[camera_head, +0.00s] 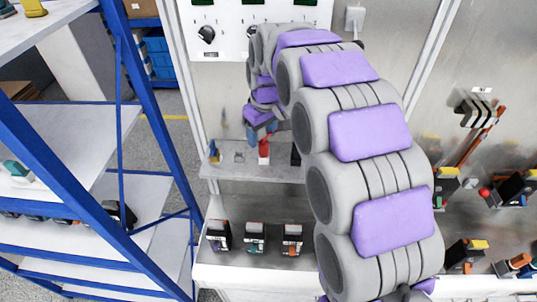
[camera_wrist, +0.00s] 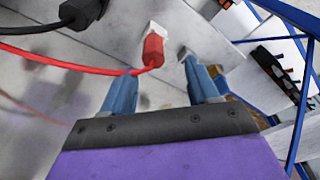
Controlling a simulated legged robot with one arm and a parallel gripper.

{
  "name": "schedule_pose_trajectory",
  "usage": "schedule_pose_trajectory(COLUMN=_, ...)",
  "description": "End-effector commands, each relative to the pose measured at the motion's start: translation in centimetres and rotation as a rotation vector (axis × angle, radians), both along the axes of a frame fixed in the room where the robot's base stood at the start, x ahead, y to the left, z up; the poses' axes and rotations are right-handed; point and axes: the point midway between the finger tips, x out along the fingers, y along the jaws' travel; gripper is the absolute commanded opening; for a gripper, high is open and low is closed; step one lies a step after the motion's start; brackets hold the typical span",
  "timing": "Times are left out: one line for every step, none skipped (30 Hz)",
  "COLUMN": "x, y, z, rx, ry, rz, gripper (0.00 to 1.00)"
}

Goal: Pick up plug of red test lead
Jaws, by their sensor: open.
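The red plug (camera_head: 264,148) of the test lead stands on a small grey shelf (camera_head: 225,172) in front of the panel. In the wrist view the red plug (camera_wrist: 153,50) sits at a pale holder, with its red lead (camera_wrist: 60,62) running off to the left. My gripper (camera_head: 262,135) is over the shelf close to the plug. In the wrist view my gripper (camera_wrist: 160,70) is open, its blue fingers apart, with the plug ahead and between them. Nothing is held. Contact between fingers and plug cannot be told.
A black plug (camera_wrist: 82,12) with a black lead is left of the red one. Several breakers (camera_head: 255,238) stand on the lower bench. A blue-framed rack (camera_head: 150,100) is on the left. Tools and breakers are mounted at right. A panel with knobs (camera_head: 207,34) is above.

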Motion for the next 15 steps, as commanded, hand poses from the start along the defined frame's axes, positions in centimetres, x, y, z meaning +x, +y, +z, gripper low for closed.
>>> schedule_pose_trajectory(x=0.0, y=-0.1, z=-0.2, rx=0.0, ry=0.001, rz=0.0, gripper=0.6)
schedule_pose_trajectory(x=0.1, y=-0.3, z=-0.4, rx=0.001, ry=0.001, rz=0.0, gripper=0.6)
schedule_pose_trajectory(x=0.2, y=-0.7, z=-0.6, rx=0.004, ry=0.003, rz=0.001, gripper=0.6)
schedule_pose_trajectory(x=0.2, y=-1.1, z=-0.9, rx=0.006, ry=0.004, rz=0.001, gripper=0.6)
schedule_pose_trajectory(x=0.3, y=-1.6, z=-1.2, rx=0.009, ry=0.005, rz=0.0, gripper=0.6)
schedule_pose_trajectory(x=0.5, y=-2.0, z=-1.7, rx=0.012, ry=0.006, rz=-0.002, gripper=0.6)
schedule_pose_trajectory(x=0.7, y=-2.4, z=-2.2, rx=0.015, ry=0.006, rz=-0.002, gripper=0.6)
schedule_pose_trajectory(x=0.8, y=-2.8, z=-2.6, rx=0.018, ry=0.008, rz=-0.002, gripper=0.6)
schedule_pose_trajectory(x=0.8, y=-3.3, z=-3.4, rx=0.021, ry=0.014, rz=-0.002, gripper=0.6)
schedule_pose_trajectory(x=0.8, y=-3.5, z=-4.0, rx=0.022, ry=0.017, rz=-0.002, gripper=0.6)
schedule_pose_trajectory(x=0.8, y=-3.7, z=-4.5, rx=0.022, ry=0.02, rz=-0.002, gripper=0.6)
schedule_pose_trajectory(x=0.9, y=-3.9, z=-5.1, rx=0.02, ry=0.026, rz=-0.001, gripper=0.6)
schedule_pose_trajectory(x=1.0, y=-4.0, z=-5.6, rx=0.02, ry=0.031, rz=-0.002, gripper=0.6)
schedule_pose_trajectory(x=1.0, y=-4.0, z=-6.0, rx=0.019, ry=0.037, rz=-0.002, gripper=0.6)
schedule_pose_trajectory(x=1.2, y=-4.0, z=-6.4, rx=0.016, ry=0.043, rz=-0.004, gripper=0.6)
